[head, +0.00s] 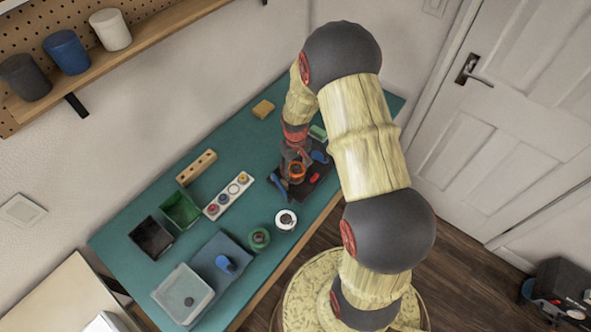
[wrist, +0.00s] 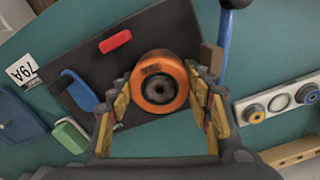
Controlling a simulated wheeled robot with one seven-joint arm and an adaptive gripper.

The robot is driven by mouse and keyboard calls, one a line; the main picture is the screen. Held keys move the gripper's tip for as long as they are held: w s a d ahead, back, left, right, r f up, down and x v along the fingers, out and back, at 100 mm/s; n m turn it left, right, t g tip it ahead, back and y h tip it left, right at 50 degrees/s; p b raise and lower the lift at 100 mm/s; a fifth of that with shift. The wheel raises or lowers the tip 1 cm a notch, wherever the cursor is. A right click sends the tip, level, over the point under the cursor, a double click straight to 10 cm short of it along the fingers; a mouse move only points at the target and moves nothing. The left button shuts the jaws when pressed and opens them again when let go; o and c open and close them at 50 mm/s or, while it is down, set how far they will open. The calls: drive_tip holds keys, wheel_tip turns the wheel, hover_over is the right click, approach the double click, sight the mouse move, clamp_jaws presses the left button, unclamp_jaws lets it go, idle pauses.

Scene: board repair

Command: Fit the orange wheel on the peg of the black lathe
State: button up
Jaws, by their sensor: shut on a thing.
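The orange wheel (wrist: 181,68) is a thick ring with a dark centre. It sits between the two fingers of my gripper (wrist: 162,88) in the wrist view, and the gripper is shut on it. In the head view the orange wheel (head: 297,170) shows just below my gripper (head: 296,160), over the black lathe (head: 316,188). The lathe is a dark flat base (wrist: 140,38) in the wrist view, with a red block (wrist: 115,41) and a blue handle (wrist: 78,90). The peg does not show; whether the wheel touches it I cannot tell.
A blue lever (wrist: 226,45) with a dark knob stands near my right finger. A green block (wrist: 70,135) is at left. A white strip (head: 229,195) with coloured round parts, a green bin (head: 180,210) and a white round container (head: 286,220) stand on the teal bench.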

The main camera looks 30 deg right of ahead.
drive_tip(key=shift+f, duration=0.1)
idle(0.4)
drive_tip(key=o, duration=1.3)
drive_tip(key=shift+c, duration=0.6)
drive_tip(key=shift+o, duration=1.1)
drive_tip(key=shift+c, duration=0.2)
drive_tip(key=shift+o, duration=0.8)
drive_tip(key=shift+r+p, duration=0.65)
drive_tip(key=shift+r, duration=0.4)
drive_tip(key=shift+r+p, duration=1.75)
drive_tip(key=shift+r, duration=0.75)
